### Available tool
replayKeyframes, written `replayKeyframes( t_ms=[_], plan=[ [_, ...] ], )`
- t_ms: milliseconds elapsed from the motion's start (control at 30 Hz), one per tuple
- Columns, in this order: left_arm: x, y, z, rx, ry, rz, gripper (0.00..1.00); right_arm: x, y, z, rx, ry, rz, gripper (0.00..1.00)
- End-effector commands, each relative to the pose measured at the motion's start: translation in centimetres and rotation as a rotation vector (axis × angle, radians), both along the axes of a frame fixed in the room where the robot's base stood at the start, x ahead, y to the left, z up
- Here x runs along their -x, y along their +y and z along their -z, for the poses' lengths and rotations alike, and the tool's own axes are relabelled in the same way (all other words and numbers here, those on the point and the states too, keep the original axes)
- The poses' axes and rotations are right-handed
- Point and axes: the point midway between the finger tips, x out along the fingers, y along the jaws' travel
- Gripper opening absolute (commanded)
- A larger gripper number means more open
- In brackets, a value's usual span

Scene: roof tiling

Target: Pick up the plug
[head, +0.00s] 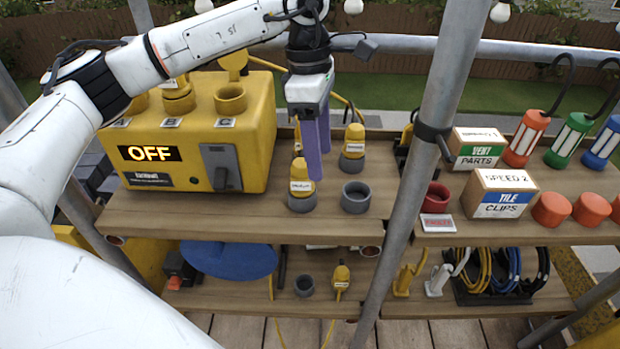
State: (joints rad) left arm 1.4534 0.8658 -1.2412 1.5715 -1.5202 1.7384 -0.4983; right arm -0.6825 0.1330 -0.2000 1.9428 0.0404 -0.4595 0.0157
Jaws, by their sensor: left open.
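A yellow plug (300,176) with a white label stands upright in a grey holder (302,204) on the upper shelf. A second yellow plug (354,137) stands in a grey holder (352,165) farther back and to the right. A smaller yellow plug (341,276) with a cable shows on the lower shelf. My left gripper (318,163) has purple fingers pointing down, just behind and right of the front labelled plug. It is open, with nothing seen between the fingers. My right gripper is not in view.
A yellow power box (262,130) reading OFF stands left of the gripper. An empty grey holder (356,197) is to the right. A grey scaffold pole (432,130) crosses the view. Boxes of vent parts (476,136) and tile clips (499,206) stand beyond it.

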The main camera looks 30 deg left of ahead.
Motion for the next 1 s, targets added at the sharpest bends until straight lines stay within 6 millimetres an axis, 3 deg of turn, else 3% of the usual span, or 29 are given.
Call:
replayKeyframes(
  t_ms=[33,100,200,400,667,1000],
  plan=[
    [-0.3,1.9,-0.9,-0.055,-0.015,-0.011,0.57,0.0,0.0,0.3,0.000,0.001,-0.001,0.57],
    [-0.3,3.7,-1.6,-0.109,-0.021,-0.022,0.57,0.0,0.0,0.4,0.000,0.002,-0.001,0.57],
    [-0.3,4.8,-1.5,-0.145,-0.022,-0.031,0.57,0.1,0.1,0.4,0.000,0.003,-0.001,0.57],
    [-0.2,4.9,1.5,-0.147,-0.020,-0.031,0.57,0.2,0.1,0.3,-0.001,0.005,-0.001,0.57],
    [-0.1,4.7,3.7,-0.146,-0.022,-0.030,0.57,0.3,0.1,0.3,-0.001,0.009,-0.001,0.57],
    [0.0,4.3,7.9,-0.144,-0.023,-0.031,0.57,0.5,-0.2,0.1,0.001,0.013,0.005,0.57]
  ],
)
